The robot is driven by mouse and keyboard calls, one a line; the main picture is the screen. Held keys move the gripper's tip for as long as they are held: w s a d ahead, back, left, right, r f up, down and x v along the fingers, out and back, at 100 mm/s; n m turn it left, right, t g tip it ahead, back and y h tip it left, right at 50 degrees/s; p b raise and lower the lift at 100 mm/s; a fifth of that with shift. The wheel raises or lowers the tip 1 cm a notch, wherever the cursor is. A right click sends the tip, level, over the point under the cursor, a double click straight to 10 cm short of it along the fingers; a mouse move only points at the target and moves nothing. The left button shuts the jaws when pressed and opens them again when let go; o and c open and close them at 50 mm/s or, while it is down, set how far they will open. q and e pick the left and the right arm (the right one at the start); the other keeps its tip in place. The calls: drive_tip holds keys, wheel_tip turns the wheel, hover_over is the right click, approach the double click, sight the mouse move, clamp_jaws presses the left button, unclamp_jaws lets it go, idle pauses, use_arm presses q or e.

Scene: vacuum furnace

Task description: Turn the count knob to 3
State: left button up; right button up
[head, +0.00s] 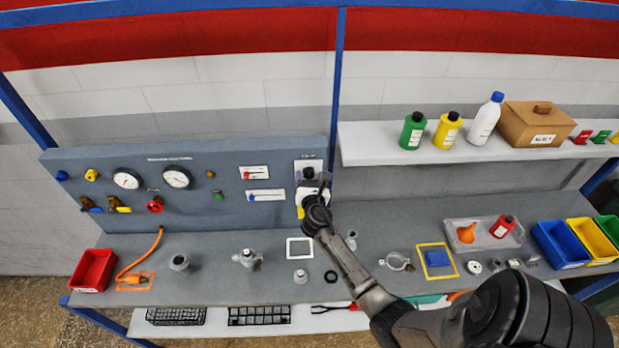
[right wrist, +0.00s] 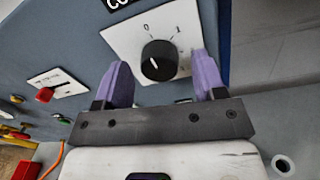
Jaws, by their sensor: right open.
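The count knob (right wrist: 159,60) is a round black dial on a white plate (right wrist: 123,40) on the grey panel. The digits 0 and 1 show above it; any further digits are hidden or unreadable. A short pale mark shows on its face, below the middle. In the head view the knob (head: 308,173) is at the panel's right end, just above my right gripper (head: 313,187). In the right wrist view my right gripper (right wrist: 160,72) is open, its purple fingers on either side of the knob with gaps. I cannot tell how deep they reach. My left gripper is not in view.
The grey panel (head: 110,205) also carries gauges, valves and two white switch plates (head: 265,195) left of the knob. A shelf (head: 440,145) with bottles and a brown box is to the right. The bench below holds a red bin (head: 93,270) and several small parts.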

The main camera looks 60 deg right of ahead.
drive_tip(key=shift+w+d, duration=0.1)
drive_tip(key=shift+d, duration=0.05)
drive_tip(key=shift+c, duration=0.4)
drive_tip(key=c, duration=0.8)
drive_tip(key=shift+c, duration=0.2)
